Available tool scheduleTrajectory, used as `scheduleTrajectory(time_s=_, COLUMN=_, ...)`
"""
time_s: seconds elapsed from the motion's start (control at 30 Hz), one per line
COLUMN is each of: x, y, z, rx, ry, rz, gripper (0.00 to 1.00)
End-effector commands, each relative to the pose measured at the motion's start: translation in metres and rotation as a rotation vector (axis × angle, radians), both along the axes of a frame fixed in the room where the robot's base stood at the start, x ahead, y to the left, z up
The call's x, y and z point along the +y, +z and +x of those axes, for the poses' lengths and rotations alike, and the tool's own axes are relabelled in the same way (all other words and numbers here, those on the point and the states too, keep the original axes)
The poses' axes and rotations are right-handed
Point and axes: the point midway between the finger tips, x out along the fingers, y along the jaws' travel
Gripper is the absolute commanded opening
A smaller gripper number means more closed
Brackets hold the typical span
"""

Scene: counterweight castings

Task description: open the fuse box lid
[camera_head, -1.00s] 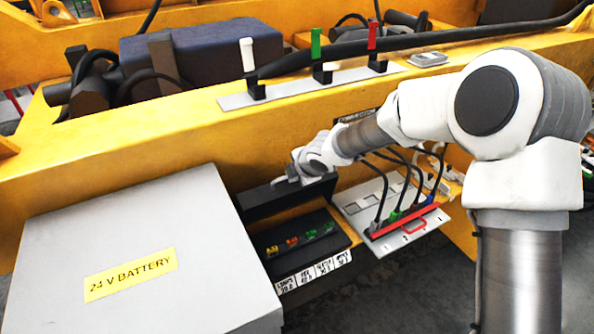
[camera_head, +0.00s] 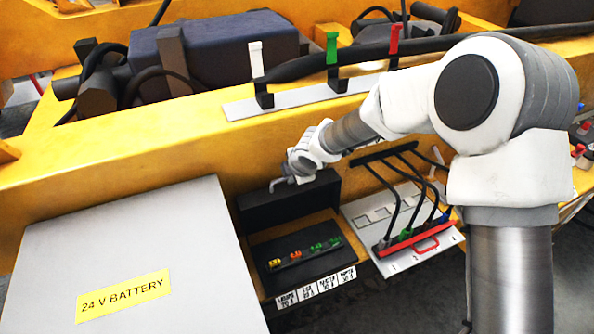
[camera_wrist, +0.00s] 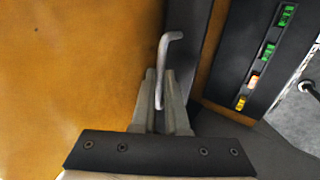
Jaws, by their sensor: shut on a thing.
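The fuse box (camera_head: 260,284) is open, with its row of yellow, red and green fuses (camera_head: 297,254) exposed. They also show at the upper right in the wrist view (camera_wrist: 266,52). Its black lid (camera_head: 290,205) stands raised at the back of the box, close to the yellow beam. My gripper (camera_head: 292,177) is at the lid's top edge. In the wrist view my gripper (camera_wrist: 161,103) is shut on a bent grey metal handle (camera_wrist: 165,55) beside the dark lid (camera_wrist: 207,45). How the handle joins the lid is hidden.
A grey 24 V battery box (camera_head: 125,245) stands left of the fuse box. A connector panel (camera_head: 375,208) with several cables and a red handle is at its right. The yellow beam (camera_head: 130,165) runs behind, with white, green and red levers (camera_head: 332,50) on top.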

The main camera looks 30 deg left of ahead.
Motion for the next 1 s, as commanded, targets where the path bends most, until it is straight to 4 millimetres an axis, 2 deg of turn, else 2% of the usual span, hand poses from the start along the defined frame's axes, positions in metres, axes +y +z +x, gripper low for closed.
scheduleTrajectory(time_s=0.03, x=0.0039, y=0.0046, z=-0.0006, rx=-0.001, ry=0.004, rz=0.003, gripper=0.0)
scheduleTrajectory(time_s=0.67, x=0.0066, y=0.0044, z=-0.0044, rx=0.008, ry=0.003, rz=-0.01, gripper=0.0)
scheduleTrajectory(time_s=0.7, x=0.0066, y=0.0044, z=-0.0044, rx=0.008, ry=0.003, rz=-0.01, gripper=0.17)
scheduleTrajectory(time_s=0.83, x=0.0058, y=0.0033, z=-0.0046, rx=0.01, ry=0.002, rz=-0.012, gripper=0.41)
scheduleTrajectory(time_s=1.0, x=0.0049, y=0.0018, z=-0.005, rx=0.012, ry=0.001, rz=-0.015, gripper=0.41)
